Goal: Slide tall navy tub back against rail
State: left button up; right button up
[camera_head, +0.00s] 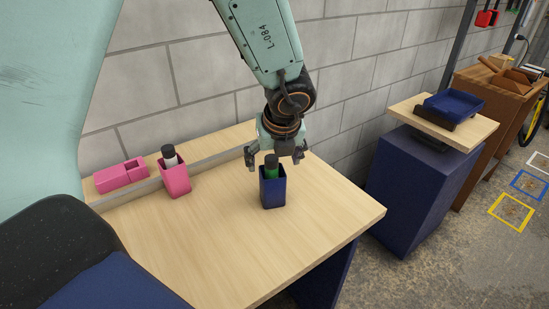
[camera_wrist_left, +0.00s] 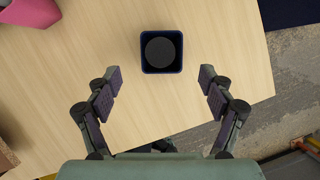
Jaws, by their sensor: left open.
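The tall navy tub (camera_head: 272,194) stands upright on the wooden tabletop, with a green bottle with a black cap (camera_head: 271,163) inside it. The wrist view shows the tub (camera_wrist_left: 146,68) from above, its square rim around the round black cap. My left gripper (camera_head: 276,156) is open at the tub's top, its fingers spread on either side. In the wrist view the left gripper (camera_wrist_left: 161,82) has its fingertips apart, with nothing between them and the tub just beyond. The grey rail (camera_head: 219,158) runs along the table's back, apart from the tub. My right gripper is out of view.
A pink tub (camera_head: 176,183) holding a black-capped bottle stands by the rail to the left. A low pink box (camera_head: 120,176) lies behind the rail. Bare tabletop (camera_head: 230,245) lies in front. A navy tray (camera_head: 455,104) sits on a separate stand at right.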

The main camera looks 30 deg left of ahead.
aim_at(272, 175)
pick_arm(q)
jog(key=x, duration=0.2)
jog(key=b+x, duration=0.1)
jog(key=x, duration=0.1)
jog(key=b+x, duration=0.1)
jog(key=x, duration=0.2)
jog(key=shift+w+d, duration=0.2)
jog(key=shift+w, duration=0.1)
jog(key=shift+a+f+b, duration=0.15)
jog(key=shift+f+b, duration=0.05)
jog(key=shift+b, duration=0.1)
jog(key=shift+s+r, duration=0.1)
jog(key=shift+s, duration=0.25)
jog(key=shift+w, duration=0.3)
jog(key=shift+w+f, duration=0.15)
jog(key=shift+f, duration=0.1)
jog(key=shift+c, duration=0.8)
jog(key=shift+s+r, duration=0.2)
jog(key=shift+s, duration=0.2)
jog(key=c, duration=0.6)
jog(key=shift+w+f, duration=0.1)
jog(key=shift+w, duration=0.1)
jog(key=c, duration=0.5)
